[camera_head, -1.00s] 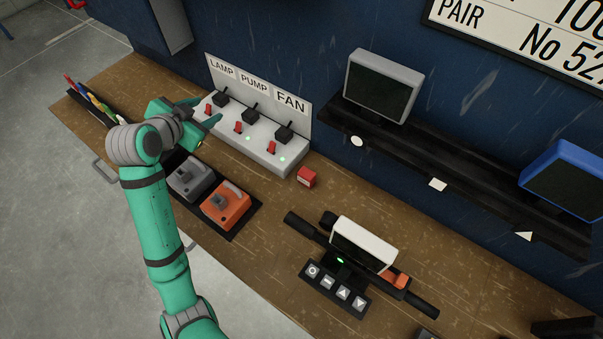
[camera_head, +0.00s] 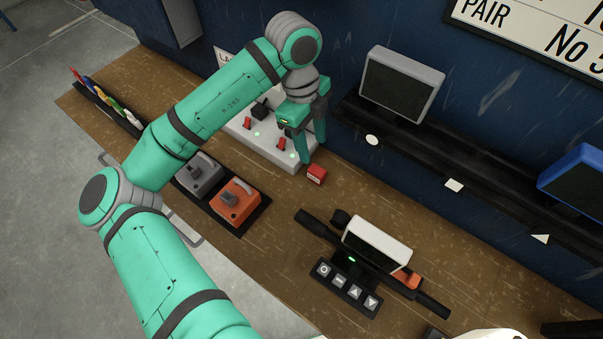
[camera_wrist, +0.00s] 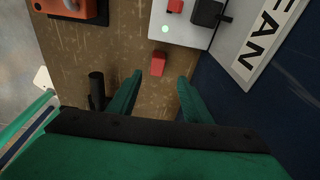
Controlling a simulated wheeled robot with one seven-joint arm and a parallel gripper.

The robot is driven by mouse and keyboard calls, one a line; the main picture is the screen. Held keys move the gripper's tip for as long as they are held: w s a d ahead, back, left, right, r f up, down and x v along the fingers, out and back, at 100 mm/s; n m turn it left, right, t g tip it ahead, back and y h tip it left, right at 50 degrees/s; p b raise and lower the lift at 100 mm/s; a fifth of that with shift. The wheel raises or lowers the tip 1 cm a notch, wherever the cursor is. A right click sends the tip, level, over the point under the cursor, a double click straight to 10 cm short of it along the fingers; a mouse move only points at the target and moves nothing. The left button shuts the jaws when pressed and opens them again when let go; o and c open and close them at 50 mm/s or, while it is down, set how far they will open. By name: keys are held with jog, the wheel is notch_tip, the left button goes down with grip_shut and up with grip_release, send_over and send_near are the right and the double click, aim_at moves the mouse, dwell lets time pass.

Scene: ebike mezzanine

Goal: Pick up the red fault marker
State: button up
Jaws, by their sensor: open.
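The red fault marker (camera_head: 317,174) is a small red block on the wooden bench, just off the right end of the grey switch panel. In the wrist view the marker (camera_wrist: 158,65) shows between and slightly beyond the two fingertips. My gripper (camera_head: 312,152) is open and empty, pointing down close to the marker, its fingers at the marker's upper left in the head view. In the wrist view the open fingers (camera_wrist: 160,77) appear on either side of the line to the marker. The exact height above it cannot be told.
The switch panel (camera_head: 235,125) with red and black levers stands right beside the marker, partly hidden by my arm. An orange control box (camera_head: 236,203) and a handlebar with a white display (camera_head: 376,243) lie nearby. The dark blue wall and black shelf (camera_head: 420,150) rise behind.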

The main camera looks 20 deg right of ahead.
aim_at(317, 170)
jog(key=shift+s+d+f+m, duration=0.2)
jog(key=shift+s+f+m, duration=0.1)
jog(key=shift+s+f, duration=0.1)
jog(key=f, duration=0.6)
jog(key=s+f, duration=0.1)
jog(key=f, duration=0.2)
jog(key=shift+d+f, duration=0.3)
jog(key=shift+d, duration=0.1)
jog(key=c, duration=1.1)
